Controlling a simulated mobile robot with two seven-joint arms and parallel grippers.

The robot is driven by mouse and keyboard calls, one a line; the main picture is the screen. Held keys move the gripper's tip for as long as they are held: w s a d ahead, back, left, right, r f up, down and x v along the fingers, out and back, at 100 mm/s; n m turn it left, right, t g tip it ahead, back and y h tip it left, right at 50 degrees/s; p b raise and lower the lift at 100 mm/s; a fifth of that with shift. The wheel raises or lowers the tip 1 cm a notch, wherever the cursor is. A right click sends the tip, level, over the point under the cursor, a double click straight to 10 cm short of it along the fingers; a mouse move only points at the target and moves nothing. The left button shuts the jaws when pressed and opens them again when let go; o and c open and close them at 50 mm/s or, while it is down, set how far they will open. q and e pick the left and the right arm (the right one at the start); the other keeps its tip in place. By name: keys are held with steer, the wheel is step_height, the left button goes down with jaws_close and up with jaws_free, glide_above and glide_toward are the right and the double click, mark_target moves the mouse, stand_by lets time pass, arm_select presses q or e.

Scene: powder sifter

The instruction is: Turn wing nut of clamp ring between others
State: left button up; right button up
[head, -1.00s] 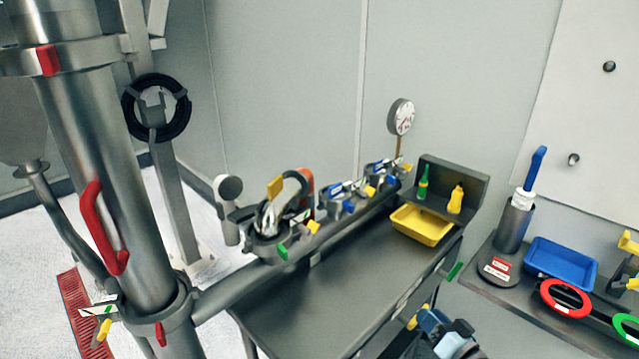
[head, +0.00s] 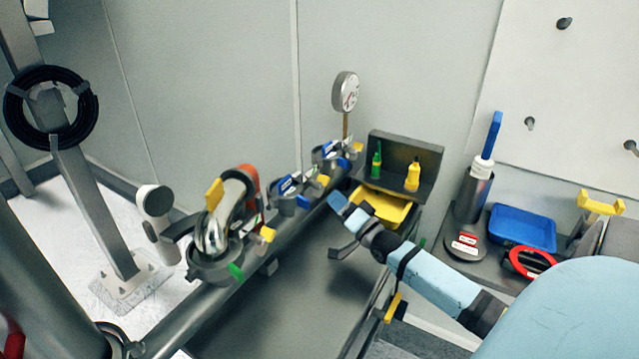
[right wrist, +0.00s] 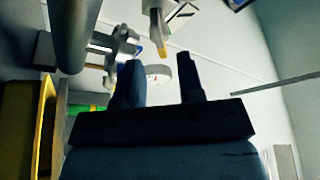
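Several clamp rings sit in a row along the steel pipe (head: 250,285). The near clamp ring (head: 212,268) has a green tab and a yellow wing nut (head: 267,234). The middle clamp ring (head: 287,203) has a yellow wing nut (head: 323,181). The far clamp ring (head: 328,155) has a yellow wing nut (head: 357,147). My right gripper (head: 340,226) is open and empty, right of the pipe and below the middle wing nut. In the right wrist view its fingers (right wrist: 159,85) are apart, with a yellow-tipped part (right wrist: 161,55) beyond them. My left gripper is out of view.
A yellow tray (head: 385,209) and a shelf box (head: 405,150) with two bottles stand beyond my right gripper. A gauge (head: 346,92) rises behind the far ring. A blue tray (head: 523,229) and red ring (head: 530,263) are at right.

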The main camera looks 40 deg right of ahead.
mark_target(321, 183)
steer(key=x, duration=0.7)
jaws_close()
